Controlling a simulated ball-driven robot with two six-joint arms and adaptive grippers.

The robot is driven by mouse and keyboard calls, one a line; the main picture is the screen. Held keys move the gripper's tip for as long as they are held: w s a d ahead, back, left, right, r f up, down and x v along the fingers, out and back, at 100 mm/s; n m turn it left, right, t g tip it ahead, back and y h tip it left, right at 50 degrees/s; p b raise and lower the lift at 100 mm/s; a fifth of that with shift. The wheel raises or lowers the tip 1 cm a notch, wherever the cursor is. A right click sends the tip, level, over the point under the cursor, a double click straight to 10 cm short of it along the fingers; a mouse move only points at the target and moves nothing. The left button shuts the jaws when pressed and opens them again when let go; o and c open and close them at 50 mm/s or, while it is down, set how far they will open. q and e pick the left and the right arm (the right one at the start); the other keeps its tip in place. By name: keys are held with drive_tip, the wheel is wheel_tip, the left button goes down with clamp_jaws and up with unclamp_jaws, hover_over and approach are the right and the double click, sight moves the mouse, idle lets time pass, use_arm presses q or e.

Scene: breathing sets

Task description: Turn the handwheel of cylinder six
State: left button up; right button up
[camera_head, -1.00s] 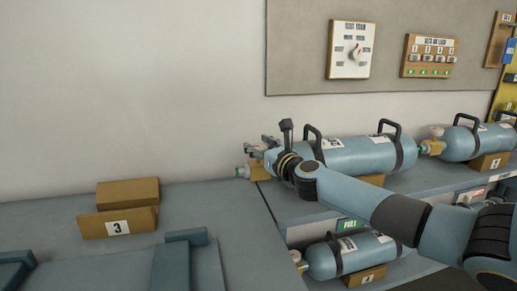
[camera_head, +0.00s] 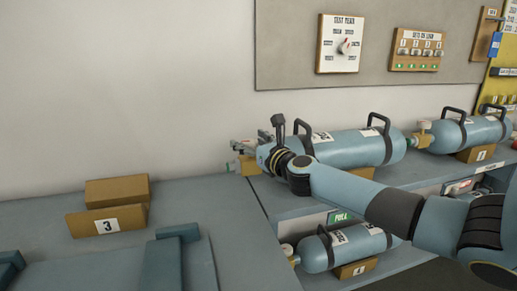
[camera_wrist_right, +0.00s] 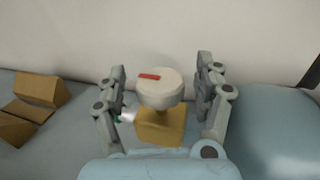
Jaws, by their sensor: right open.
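The right gripper (camera_head: 243,147) is over the valve end of a blue-grey cylinder (camera_head: 355,148) on the upper shelf, in the head view. In the right wrist view, a round white handwheel (camera_wrist_right: 160,86) with a red mark sits on a brass valve block (camera_wrist_right: 162,126). The right gripper (camera_wrist_right: 162,92) is open, with one finger on each side of the handwheel and a visible gap at both sides. The cylinder's label is too small to read surely, so I cannot tell its number. The left gripper is not in view.
A second cylinder (camera_head: 468,132) lies further right on the shelf, and another (camera_head: 345,247) lies below. A brown block marked 3 (camera_head: 108,222) stands on the left bench. A dial panel (camera_head: 339,44) and a lamp panel (camera_head: 417,50) hang on the wall.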

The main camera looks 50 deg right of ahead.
drive_tip(key=v, duration=1.1)
drive_tip(key=shift+s, duration=0.2)
drive_tip(key=shift+a, duration=0.1)
